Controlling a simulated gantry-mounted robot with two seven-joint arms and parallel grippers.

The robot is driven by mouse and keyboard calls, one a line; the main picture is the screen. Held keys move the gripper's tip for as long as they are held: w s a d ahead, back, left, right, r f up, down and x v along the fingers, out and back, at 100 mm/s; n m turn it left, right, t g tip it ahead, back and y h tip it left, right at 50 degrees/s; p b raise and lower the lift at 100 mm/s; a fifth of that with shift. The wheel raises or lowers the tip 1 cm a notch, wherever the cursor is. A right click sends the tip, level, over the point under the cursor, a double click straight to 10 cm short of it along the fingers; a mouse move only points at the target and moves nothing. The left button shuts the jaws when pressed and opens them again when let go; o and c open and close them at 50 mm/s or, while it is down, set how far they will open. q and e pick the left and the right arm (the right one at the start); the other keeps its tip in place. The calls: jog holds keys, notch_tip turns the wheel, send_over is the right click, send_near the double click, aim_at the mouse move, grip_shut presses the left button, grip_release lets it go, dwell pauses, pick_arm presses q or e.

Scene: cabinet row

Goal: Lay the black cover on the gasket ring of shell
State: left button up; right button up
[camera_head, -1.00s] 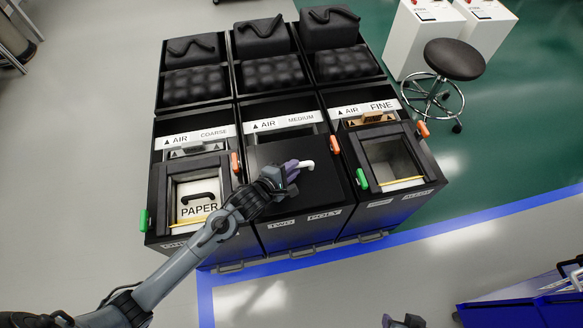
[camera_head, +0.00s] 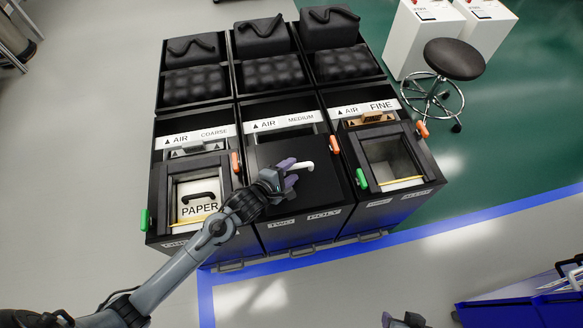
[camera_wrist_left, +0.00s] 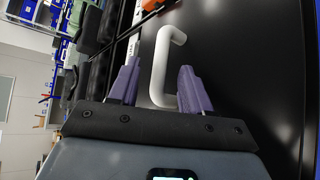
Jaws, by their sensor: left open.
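The black cover (camera_head: 318,190) lies flat on top of the middle cabinet, labelled AIR MEDIUM. Its white bar handle (camera_head: 306,165) stands up near its middle. My left gripper (camera_head: 291,172) is open and empty at the handle's left end. In the left wrist view, the white handle (camera_wrist_left: 160,62) shows between and beyond the two spread purple fingers (camera_wrist_left: 158,82); I cannot tell whether they touch it. The gasket ring and shell opening under the cover are hidden. A small dark part of mine, perhaps the right gripper (camera_head: 404,320), shows at the bottom edge.
The left cabinet (camera_head: 163,205) has an opening with PAPER inside. The right cabinet (camera_head: 428,160) has an open square hole (camera_head: 391,160). Orange (camera_head: 334,145) and green (camera_head: 361,178) clamps stand along the rims. A stool (camera_head: 455,60) is at back right.

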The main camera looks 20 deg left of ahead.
pick_arm(q)
jog(key=p+v, duration=0.4)
jog(key=v, duration=0.5)
jog(key=shift+s+r, duration=0.2)
jog(key=shift+s+a+r+p, duration=0.1)
jog(key=shift+s+r+p, duration=0.1)
jog(key=shift+p, duration=0.1)
jog(key=s+r+m+g+y+p, duration=0.1)
jog(key=s+r+m+p, duration=0.15)
jog(key=r+p, duration=0.35)
jog(key=s+r+m+g+p, duration=0.1)
jog(key=s+r+g+p, duration=0.1)
jog(key=s+r+p, duration=0.3)
jog(key=s+a+r+m+g+y+p, duration=0.1)
jog(key=s+r+m+g, duration=0.15)
jog(key=s+m, duration=0.45)
jog(key=s+a+r+m+g+y+p, duration=0.1)
jog(key=s+m+g, duration=0.25)
jog(key=m, duration=0.75)
notch_tip(320, 180, up, 38)
jog(key=p, duration=3.8)
notch_tip(320, 180, down, 70)
jog(key=b, duration=6.9)
jog(key=shift+w+d+r+m, duration=0.2)
jog(key=shift+m, duration=0.15)
